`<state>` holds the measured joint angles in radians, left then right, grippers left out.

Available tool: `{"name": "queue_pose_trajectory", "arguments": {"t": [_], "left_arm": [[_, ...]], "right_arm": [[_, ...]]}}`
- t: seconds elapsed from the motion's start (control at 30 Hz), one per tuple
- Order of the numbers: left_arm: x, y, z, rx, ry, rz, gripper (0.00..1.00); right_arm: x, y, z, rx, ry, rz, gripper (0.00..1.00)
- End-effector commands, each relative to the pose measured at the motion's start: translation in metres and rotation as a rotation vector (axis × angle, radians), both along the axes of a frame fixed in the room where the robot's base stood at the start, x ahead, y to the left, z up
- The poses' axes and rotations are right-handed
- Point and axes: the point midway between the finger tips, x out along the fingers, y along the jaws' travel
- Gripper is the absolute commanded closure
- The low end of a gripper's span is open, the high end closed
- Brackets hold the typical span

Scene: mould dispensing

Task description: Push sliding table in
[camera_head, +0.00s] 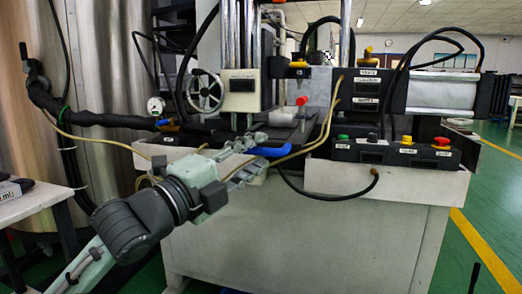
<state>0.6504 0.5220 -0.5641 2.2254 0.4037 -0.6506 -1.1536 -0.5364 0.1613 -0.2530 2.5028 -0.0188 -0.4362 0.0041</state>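The sliding table (289,136) is a dark flat plate on the machine's front, below the press column. A blue handle (266,152) shows at its front edge. A small white item with a red top (301,110) stands on or just behind the plate. My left gripper (262,154) comes in from the lower left and is at the blue handle. Its two fingers are apart, one above and one below the handle's left end. I cannot tell whether they touch it. The gripper hides part of the table's left front. My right gripper is not in view.
A control box with coloured buttons (391,152) sits right of the table, below a horizontal cylinder (440,92). A handwheel (203,91) is behind on the left. Yellowish hoses (312,143) and a black cable (330,198) run near the gripper. Green floor is free at right.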

Motion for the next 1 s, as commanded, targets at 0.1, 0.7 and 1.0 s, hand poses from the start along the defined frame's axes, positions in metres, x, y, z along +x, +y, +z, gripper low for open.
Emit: {"name": "queue_pose_trajectory", "arguments": {"t": [0.1, 0.7, 1.0], "left_arm": [[0.0092, -0.0083, 0.0026, -0.001, -0.001, 0.000, 0.66], [0.0137, -0.0120, 0.0026, 0.001, 0.000, 0.000, 0.96], [0.0137, -0.0119, 0.0026, 0.001, 0.000, 0.000, 1.00]], "right_arm": [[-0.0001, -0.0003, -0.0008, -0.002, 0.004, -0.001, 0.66], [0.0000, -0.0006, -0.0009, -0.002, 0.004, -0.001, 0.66], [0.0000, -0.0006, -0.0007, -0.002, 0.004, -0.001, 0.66]]}}
